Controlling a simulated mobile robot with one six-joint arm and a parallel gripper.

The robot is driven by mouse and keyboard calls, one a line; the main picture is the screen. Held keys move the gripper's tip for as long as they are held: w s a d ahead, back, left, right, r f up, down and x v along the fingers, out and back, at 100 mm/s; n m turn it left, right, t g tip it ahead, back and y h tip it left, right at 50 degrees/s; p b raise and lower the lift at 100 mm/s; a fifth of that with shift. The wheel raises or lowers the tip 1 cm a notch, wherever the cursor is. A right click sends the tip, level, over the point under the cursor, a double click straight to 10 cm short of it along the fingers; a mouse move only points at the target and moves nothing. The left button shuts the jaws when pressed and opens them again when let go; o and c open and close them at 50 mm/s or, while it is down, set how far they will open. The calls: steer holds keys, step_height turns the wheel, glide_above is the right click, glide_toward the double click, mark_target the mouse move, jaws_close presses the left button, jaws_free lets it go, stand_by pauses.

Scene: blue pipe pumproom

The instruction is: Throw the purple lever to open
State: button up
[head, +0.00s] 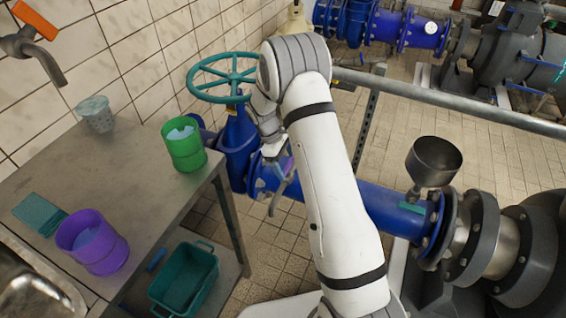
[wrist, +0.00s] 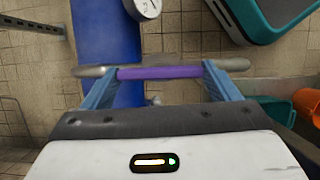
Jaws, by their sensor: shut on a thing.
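The purple lever (wrist: 160,72) is a bar with a purple middle and grey metal ends, seen crosswise in the wrist view above a blue pipe (wrist: 106,35). My gripper (wrist: 158,80) has one blue-grey finger at each end of the purple part and is shut on it. My arm hides part of the pipe there, and the lever's pivot cannot be made out.
A teal handwheel (head: 222,77) stands close left of my arm. A metal table (head: 150,205) at left holds a green cup (head: 184,150) and a purple cup (head: 92,245). A teal crate (head: 185,280) sits below. A metal funnel (head: 433,165) rises from the pipe at right.

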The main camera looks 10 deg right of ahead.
steer(key=shift+w+r, duration=0.1)
steer(key=shift+w, duration=0.05)
steer(key=o, duration=0.8)
steer(key=shift+d, duration=0.1)
steer(key=shift+o, duration=0.5)
steer(key=v, duration=0.7)
steer(key=shift+r, duration=0.3)
steer(key=shift+p, duration=0.3)
